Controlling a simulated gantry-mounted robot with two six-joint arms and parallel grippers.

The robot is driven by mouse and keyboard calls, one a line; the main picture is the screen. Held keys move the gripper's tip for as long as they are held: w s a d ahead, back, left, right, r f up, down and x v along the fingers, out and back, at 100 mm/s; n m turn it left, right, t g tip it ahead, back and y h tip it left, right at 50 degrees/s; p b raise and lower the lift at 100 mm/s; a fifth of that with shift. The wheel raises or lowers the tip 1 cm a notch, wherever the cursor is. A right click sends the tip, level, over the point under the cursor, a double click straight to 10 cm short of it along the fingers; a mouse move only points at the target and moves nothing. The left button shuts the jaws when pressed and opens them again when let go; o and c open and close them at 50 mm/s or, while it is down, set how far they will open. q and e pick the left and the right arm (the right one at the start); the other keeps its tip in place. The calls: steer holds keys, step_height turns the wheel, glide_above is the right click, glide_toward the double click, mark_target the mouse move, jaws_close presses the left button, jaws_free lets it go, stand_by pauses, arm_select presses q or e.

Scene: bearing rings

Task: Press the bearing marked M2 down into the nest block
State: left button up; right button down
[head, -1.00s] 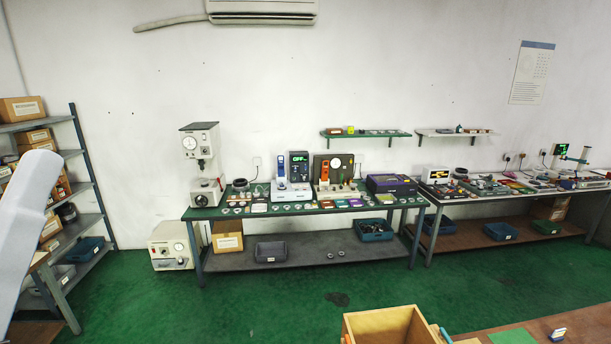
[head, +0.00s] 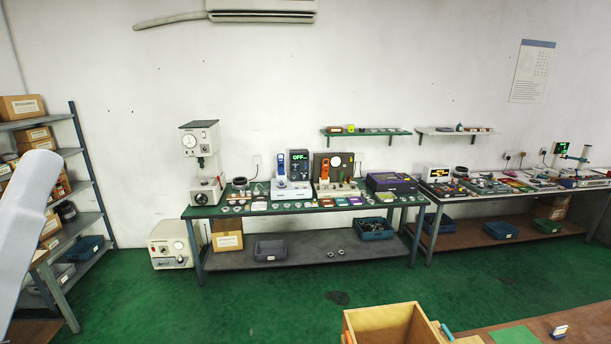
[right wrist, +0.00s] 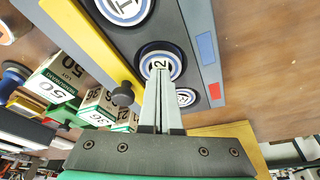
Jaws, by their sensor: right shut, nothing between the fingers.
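The bearing marked M2 (right wrist: 153,50), a round blue-and-white ring face of which a "2" shows, sits in a round opening of the grey nest block (right wrist: 191,22) in the right wrist view. The fingertips partly cover its mark, and I cannot tell how deep it sits. My right gripper (right wrist: 161,74) is shut and empty, its tips over the M2 face; whether they touch it is unclear. A larger blue-and-white ring (right wrist: 125,8) and a smaller one (right wrist: 187,97) lie on either side along the block. My left gripper is out of view.
A yellow bar (right wrist: 88,44) with a dark knob (right wrist: 122,95) runs along the block. Boxes marked 50 (right wrist: 70,75) and 36 (right wrist: 97,106) stand to the left. Bare wooden tabletop (right wrist: 262,60) lies right. An open wooden box (head: 385,325) shows at the head view's bottom.

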steer(key=shift+f, duration=0.35)
steer(key=shift+r, duration=0.1)
step_height(320, 180, up, 7)
steer(key=p, duration=0.6)
